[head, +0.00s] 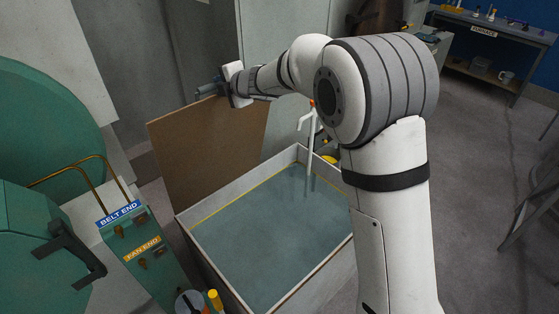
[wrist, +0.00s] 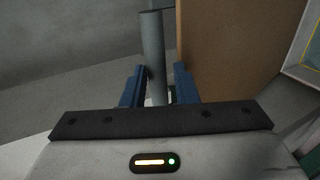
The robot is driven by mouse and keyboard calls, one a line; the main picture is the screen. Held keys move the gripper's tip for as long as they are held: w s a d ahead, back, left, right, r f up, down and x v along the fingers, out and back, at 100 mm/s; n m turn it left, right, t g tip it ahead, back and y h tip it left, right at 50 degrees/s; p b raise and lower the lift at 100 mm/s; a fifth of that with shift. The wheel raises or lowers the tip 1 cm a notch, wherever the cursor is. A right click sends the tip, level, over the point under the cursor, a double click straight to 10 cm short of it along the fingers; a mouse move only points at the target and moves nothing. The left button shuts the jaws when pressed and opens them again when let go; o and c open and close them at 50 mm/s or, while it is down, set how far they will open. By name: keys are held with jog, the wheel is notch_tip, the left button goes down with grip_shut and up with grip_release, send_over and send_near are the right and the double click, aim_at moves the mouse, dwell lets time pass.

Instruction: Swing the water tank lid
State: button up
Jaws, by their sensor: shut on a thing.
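The water tank (head: 208,262) is a pale open box with water (head: 275,235) inside. Its brown lid (head: 205,150) stands steeply raised along the tank's far left side. My gripper (head: 205,88) is at the lid's top edge in the head view. In the wrist view my gripper (wrist: 158,82) has its blue fingers on either side of a grey round bar (wrist: 152,40) and is shut on it. The brown lid (wrist: 225,50) is just right of the bar there. Where the bar joins the lid is hidden.
A green machine (head: 35,240) and a box labelled BELT END and FAN END (head: 135,235) stand left of the tank. A white pipe (head: 309,150) rises at the tank's far side. A grey cabinet (head: 285,60) is behind. A workbench (head: 490,40) stands far right, with open floor before it.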

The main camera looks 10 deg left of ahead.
jog(key=s+d+f+b, duration=0.2)
jog(key=d, duration=0.1)
jog(key=shift+s+f+b, duration=0.3)
jog(key=shift+s+f, duration=0.05)
jog(key=shift+f, duration=0.05)
grip_shut()
jog(key=s+d+f+b, duration=0.5)
jog(key=s+d+b, duration=0.2)
jog(key=s+d, duration=0.1)
jog(key=shift+s+d+f, duration=0.2)
jog(key=shift+d+f, duration=0.1)
jog(key=shift+d, duration=0.35)
